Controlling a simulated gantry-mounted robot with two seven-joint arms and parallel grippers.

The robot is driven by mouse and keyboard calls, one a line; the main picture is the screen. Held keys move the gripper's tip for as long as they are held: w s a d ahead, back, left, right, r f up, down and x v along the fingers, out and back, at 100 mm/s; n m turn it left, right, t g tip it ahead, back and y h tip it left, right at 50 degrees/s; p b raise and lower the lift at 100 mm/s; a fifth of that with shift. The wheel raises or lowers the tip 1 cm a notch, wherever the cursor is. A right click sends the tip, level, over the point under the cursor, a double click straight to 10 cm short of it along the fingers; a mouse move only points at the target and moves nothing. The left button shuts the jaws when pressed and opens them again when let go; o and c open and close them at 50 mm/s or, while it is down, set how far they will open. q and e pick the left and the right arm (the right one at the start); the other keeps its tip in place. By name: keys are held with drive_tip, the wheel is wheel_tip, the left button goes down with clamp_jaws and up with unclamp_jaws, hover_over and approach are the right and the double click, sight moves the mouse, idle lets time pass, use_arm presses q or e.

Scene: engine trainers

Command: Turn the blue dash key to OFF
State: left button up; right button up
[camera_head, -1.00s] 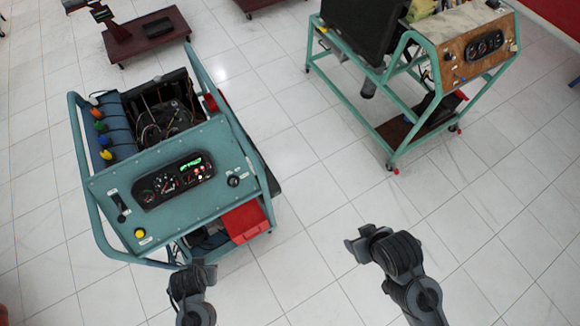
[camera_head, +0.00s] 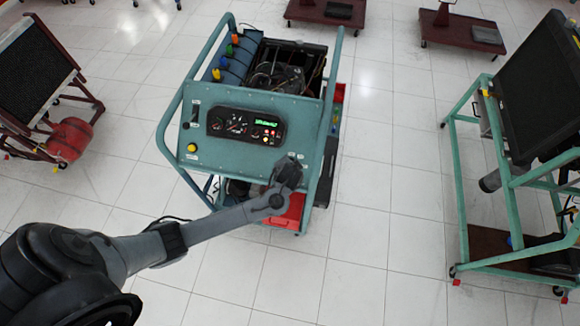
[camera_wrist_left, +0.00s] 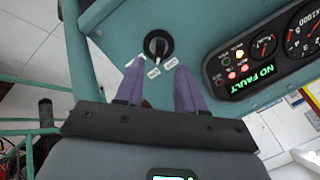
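The blue-green engine trainer's dash panel (camera_head: 215,160) is at upper centre in the head view. Its gauge cluster (camera_head: 245,126) is lit and reads NO FAULT in the left wrist view (camera_wrist_left: 265,52). The key switch (camera_wrist_left: 157,45) is a round black knob with a pale bar; two small white labels sit beside it. Its setting cannot be read. My left gripper (camera_head: 287,172) is at the panel's right side and hides the key in the head view. In the left wrist view its purple fingers (camera_wrist_left: 160,72) are apart and empty, just short of the key. My right gripper is not in view.
A yellow button (camera_head: 192,147) and a slotted switch (camera_head: 195,114) are on the panel's left. The trainer's tube frame (camera_head: 172,120) surrounds it; a red box (camera_head: 291,210) sits below. A green-framed trainer (camera_head: 462,185) stands right, a red-framed stand (camera_head: 38,135) left. Floor between is clear.

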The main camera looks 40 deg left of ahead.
use_arm(q)
drive_tip(key=shift+b+x, duration=0.45)
drive_tip(key=shift+x, duration=2.65)
clamp_jaws()
